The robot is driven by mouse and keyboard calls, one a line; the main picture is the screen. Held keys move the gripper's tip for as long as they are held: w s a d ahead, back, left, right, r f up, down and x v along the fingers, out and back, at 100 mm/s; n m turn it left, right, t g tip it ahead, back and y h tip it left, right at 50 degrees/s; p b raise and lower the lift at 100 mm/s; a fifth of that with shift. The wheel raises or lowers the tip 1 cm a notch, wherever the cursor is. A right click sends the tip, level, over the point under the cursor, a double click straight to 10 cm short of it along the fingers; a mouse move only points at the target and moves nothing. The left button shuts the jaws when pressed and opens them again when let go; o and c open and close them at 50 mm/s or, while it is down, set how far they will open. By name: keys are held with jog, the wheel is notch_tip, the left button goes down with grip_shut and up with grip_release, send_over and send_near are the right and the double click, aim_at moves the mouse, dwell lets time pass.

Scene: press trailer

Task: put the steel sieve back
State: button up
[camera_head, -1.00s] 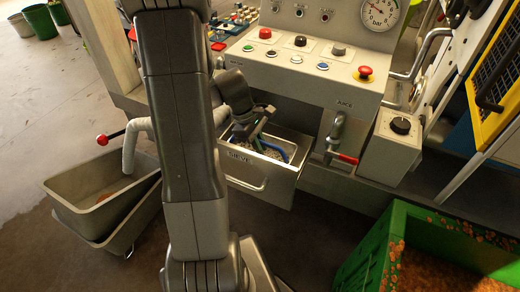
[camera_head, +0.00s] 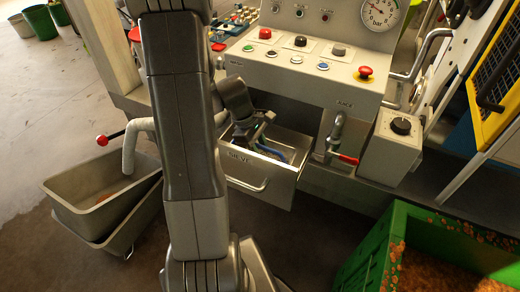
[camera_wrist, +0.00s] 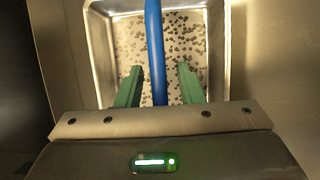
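The drawer labelled SIEVE (camera_head: 248,172) stands open at the front of the machine. In the wrist view, the steel sieve (camera_wrist: 185,32) shows as a dotted, pale metal surface inside the drawer's walls. A blue bar (camera_wrist: 155,45) runs over it; it also shows inside the drawer in the head view (camera_head: 270,151). My gripper (camera_wrist: 158,78) is open above the sieve, its two green fingers on either side of the blue bar with a gap each side. Whether the bar is fixed to the sieve is not clear.
A juice tap (camera_head: 337,138) with a red lever is right of the drawer. A control box (camera_head: 392,145) sits beyond it. A green crate (camera_head: 372,250) of orange-brown bits stands front right. A grey bin (camera_head: 105,212) is at left. Floor below the drawer is clear.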

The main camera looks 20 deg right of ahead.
jog(key=v, duration=1.2)
jog(key=shift+r, duration=0.1)
dwell(0.7)
